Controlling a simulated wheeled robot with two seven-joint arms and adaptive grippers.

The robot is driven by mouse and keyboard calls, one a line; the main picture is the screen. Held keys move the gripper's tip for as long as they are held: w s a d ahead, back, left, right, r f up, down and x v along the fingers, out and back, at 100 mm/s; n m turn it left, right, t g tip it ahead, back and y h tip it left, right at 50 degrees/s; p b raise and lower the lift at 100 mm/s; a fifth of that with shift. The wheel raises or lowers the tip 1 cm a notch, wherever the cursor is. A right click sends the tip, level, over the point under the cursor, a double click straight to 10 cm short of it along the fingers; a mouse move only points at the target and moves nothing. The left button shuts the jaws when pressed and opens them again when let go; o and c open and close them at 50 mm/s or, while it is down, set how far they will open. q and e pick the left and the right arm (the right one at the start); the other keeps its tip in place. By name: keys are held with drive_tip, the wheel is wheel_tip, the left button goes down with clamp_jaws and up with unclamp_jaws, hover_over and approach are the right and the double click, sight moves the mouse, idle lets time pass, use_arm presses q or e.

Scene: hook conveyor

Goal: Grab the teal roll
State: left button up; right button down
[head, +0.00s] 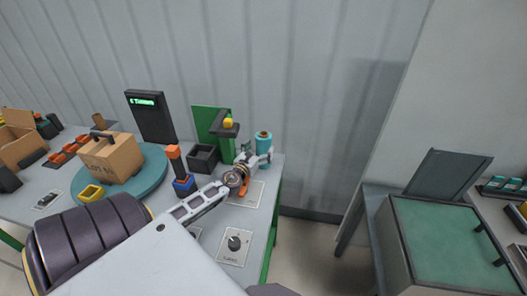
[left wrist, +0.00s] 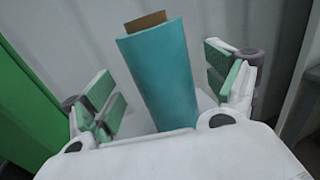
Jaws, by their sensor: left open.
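The teal roll (head: 264,146) stands near the far right corner of the grey worktable in the head view. In the left wrist view the teal roll (left wrist: 163,78) is large, with a brown core end at its top. My left gripper (head: 258,156) reaches to the roll in the head view. In the left wrist view my left gripper (left wrist: 165,92) is open, with one green-padded finger on each side of the roll and gaps to it. The lower end of the roll is hidden behind the gripper body. My right gripper is not in view.
A green stand (head: 225,130) with a yellow item on top is just left of the roll. A dark open box (head: 203,158) and a cardboard box (head: 110,157) on a round teal turntable (head: 149,180) lie further left. The table's right edge is close to the roll.

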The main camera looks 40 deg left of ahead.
use_arm(q)
drive_tip(key=shift+x, duration=1.95)
drive_tip(key=shift+d, duration=0.1)
drive_tip(key=c, duration=1.4)
drive_tip(key=shift+r, duration=0.1)
drive_tip(key=shift+c, duration=1)
drive_tip(key=shift+r+p, duration=0.15)
drive_tip(key=shift+p, duration=0.2)
